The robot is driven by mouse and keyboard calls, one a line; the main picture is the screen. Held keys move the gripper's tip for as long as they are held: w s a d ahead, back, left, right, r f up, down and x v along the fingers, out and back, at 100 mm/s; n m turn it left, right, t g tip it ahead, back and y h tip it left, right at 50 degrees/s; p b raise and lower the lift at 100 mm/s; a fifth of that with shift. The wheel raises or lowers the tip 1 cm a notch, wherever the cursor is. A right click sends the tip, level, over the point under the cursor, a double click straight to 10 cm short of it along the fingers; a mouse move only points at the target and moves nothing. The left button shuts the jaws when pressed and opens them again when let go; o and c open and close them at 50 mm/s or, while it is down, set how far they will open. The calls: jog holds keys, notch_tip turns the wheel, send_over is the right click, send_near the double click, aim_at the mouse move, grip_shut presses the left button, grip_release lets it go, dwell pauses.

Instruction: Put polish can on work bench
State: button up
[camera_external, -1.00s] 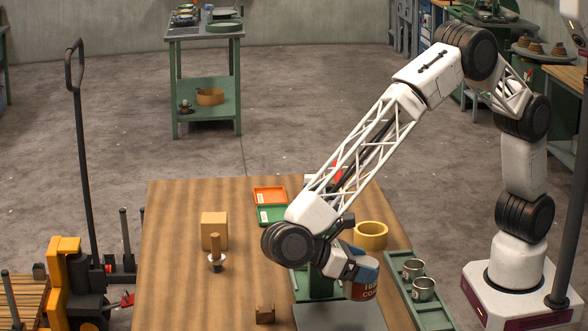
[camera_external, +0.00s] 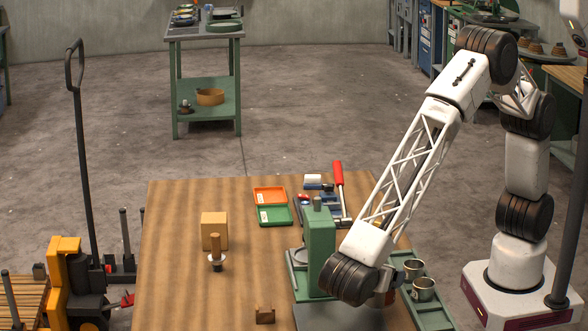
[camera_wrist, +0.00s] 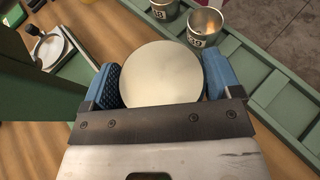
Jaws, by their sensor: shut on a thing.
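The polish can (camera_wrist: 160,75) shows in the wrist view as a round, pale metal end between the two blue finger pads. My gripper (camera_wrist: 161,84) is shut on it, one pad on each side. In the external view my gripper (camera_external: 384,292) is mostly behind my own forearm, near the bench's right side, and the can is hidden there. The work bench (camera_external: 175,285) is a wooden top at the front. I cannot tell whether the can touches the bench.
A green machine (camera_external: 320,245) stands left of my gripper. A green tray (camera_external: 432,312) with metal cups (camera_external: 423,289) lies to the right. A wooden block (camera_external: 214,230), an orange tray (camera_external: 270,196) and a red-handled tool (camera_external: 338,174) are on the bench. Its left part is mostly clear.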

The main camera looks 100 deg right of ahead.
jog(key=shift+s+d+f+n+t+h, duration=0.15)
jog(key=shift+s+n+t+h, duration=0.2)
jog(key=shift+n+t, duration=0.25)
jog(key=shift+s+d+f+n+t+h, duration=0.15)
jog(key=shift+s+n+t+h, duration=0.1)
jog(key=shift+n+t+h, duration=0.3)
jog(key=n+t, duration=0.1)
jog(key=s+d+n+t+h, duration=0.1)
jog(key=n+t, duration=0.1)
jog(key=shift+f+t, duration=0.15)
jog(key=shift+t, duration=0.1)
jog(key=t, duration=0.1)
jog(key=n, duration=0.1)
jog(key=n+t, duration=0.1)
jog(key=shift+s+d+n+t, duration=0.25)
jog(key=shift+s+d+t, duration=0.05)
jog(key=shift+s+a+r+n+t+y, duration=0.2)
jog(key=shift+r+n+t+y, duration=0.45)
jog(key=shift+n+t, duration=0.9)
jog(key=shift+s+a+r+n+t+y, duration=0.1)
jog(key=shift+a+r+n+t+y, duration=0.4)
jog(key=shift+n+t, duration=1.05)
jog(key=shift+s+a+r+n+t+y, duration=0.15)
jog(key=shift+r+n+t+y, duration=0.6)
jog(key=shift+n+t, duration=0.8)
jog(key=shift+w, duration=0.1)
jog(key=w+a+f, duration=0.1)
jog(key=w+a, duration=0.8)
jog(key=w, duration=0.4)
jog(key=shift+f, duration=0.2)
